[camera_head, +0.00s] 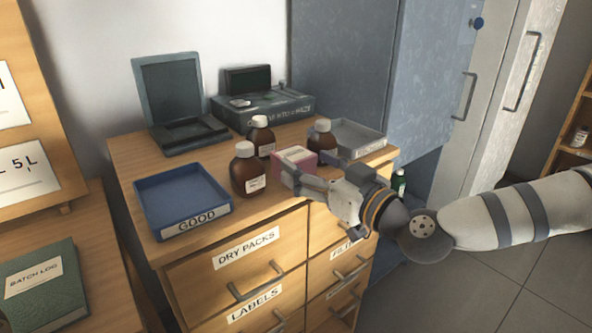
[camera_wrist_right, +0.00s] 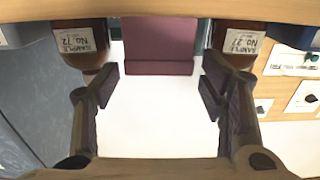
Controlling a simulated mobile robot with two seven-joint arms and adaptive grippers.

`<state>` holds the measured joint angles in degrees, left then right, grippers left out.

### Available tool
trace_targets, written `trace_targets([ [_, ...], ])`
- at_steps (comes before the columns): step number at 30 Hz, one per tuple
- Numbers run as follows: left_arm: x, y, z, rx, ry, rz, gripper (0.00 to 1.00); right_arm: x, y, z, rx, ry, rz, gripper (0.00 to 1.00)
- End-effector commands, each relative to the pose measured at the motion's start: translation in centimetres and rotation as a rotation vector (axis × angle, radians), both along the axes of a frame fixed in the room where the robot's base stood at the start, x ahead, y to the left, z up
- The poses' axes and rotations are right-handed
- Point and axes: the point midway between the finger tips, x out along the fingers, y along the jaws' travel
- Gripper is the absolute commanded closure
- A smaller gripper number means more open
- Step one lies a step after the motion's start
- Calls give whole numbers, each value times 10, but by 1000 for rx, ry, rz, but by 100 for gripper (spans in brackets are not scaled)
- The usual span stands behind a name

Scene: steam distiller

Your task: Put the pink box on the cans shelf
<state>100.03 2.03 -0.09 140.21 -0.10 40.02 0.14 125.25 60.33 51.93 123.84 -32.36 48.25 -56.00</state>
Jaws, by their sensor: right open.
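The pink box (camera_head: 297,154) stands on the wooden cabinet top among brown bottles, partly hidden behind my right gripper (camera_head: 289,180). In the right wrist view the pink box (camera_wrist_right: 160,38) is straight ahead, centred between the spread fingers of my right gripper (camera_wrist_right: 160,84). The fingers are open and empty, and the box appears a little beyond their tips. No shelf labelled for cans can be made out. A wooden shelf (camera_head: 565,160) shows at the right edge, but I cannot tell whether it is the cans shelf. My left gripper is not in view.
Brown bottles (camera_head: 248,170), (camera_head: 261,136) and (camera_head: 320,138) stand close around the box. A blue tray marked GOOD (camera_head: 182,200) is at the left, a grey tray (camera_head: 352,139) at the right. A dark case (camera_head: 262,108) is behind. Cabinet drawers (camera_head: 240,262) are below.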

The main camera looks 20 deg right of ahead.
Motion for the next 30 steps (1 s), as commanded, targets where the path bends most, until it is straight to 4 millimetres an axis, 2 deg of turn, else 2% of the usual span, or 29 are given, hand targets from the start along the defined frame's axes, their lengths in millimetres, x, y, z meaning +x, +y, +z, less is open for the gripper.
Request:
trace_targets([
  [10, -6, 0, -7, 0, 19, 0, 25, 53, 18, -2, 2, 4, 1, 35],
  [18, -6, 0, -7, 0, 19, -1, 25, 59, 20, 0, 3, 3, 1, 35],
  [24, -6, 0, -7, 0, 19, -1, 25, 58, 20, 0, 3, 3, 1, 80],
  [25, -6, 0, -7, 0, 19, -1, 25, 58, 19, 0, 3, 3, 1, 80],
  [26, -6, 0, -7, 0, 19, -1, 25, 58, 19, 1, 2, 2, 1, 85],
  [30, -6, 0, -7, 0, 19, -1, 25, 58, 19, 1, 2, 2, 1, 85],
])
